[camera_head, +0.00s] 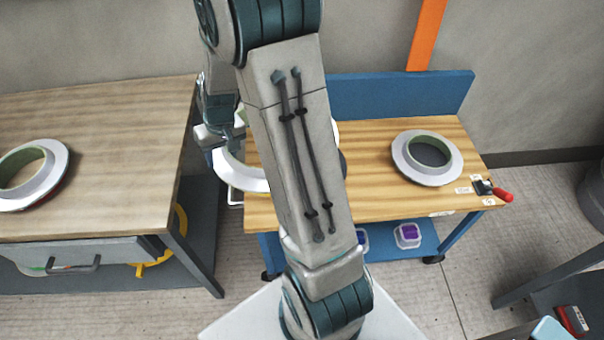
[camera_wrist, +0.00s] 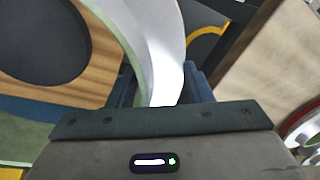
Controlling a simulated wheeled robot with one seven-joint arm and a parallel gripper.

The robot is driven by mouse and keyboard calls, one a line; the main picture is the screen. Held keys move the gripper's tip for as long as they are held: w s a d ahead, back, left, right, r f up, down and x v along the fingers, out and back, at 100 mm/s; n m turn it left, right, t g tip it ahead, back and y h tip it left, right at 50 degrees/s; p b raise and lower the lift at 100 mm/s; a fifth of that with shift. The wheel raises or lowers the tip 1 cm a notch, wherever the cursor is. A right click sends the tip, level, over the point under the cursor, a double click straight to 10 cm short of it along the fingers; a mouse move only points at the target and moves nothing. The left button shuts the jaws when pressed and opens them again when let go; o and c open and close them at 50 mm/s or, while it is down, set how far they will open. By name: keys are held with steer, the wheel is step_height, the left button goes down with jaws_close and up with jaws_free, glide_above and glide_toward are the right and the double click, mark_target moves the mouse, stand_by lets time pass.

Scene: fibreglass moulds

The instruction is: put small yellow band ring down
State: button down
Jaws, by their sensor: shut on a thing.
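My gripper (camera_head: 216,138) is at the left end of the middle bench, partly behind my own arm. It is shut on a white ring with a pale green inner wall, taken as the small yellow band ring (camera_head: 240,176). The ring is over or at the bench's left edge; I cannot tell whether it touches the top. My arm hides its right part, and no yellow band can be made out. In the wrist view the ring's white wall (camera_wrist: 160,40) runs down between the fingers (camera_wrist: 166,92).
Another white ring (camera_head: 427,157) lies at the right of the middle bench (camera_head: 375,190), near a red-handled tool (camera_head: 496,190). A third ring (camera_head: 30,175) lies on the left bench (camera_head: 120,150). Bare wood shows between my arm and the right ring. A blue backboard (camera_head: 400,95) stands behind.

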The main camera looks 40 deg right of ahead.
steer(key=s+d+f+m+b, duration=0.2)
steer(key=s+d+f+b, duration=0.4)
steer(key=b, duration=0.7)
steer(key=shift+w+d+f+b, duration=0.2)
steer(key=shift+w+d+f, duration=1.1)
steer(key=shift+w+f, duration=0.4)
steer(key=shift+w+d+f+b, duration=0.25)
steer(key=shift+w+d+f, duration=1.15)
steer(key=shift+f, duration=0.55)
steer(key=shift+w+d+f+b, duration=0.2)
steer(key=shift+w+d+f, duration=0.95)
steer(key=shift+w+f, duration=0.65)
steer(key=shift+t, duration=0.3)
steer(key=c, duration=0.7)
jaws_free()
steer(key=shift+s, duration=0.1)
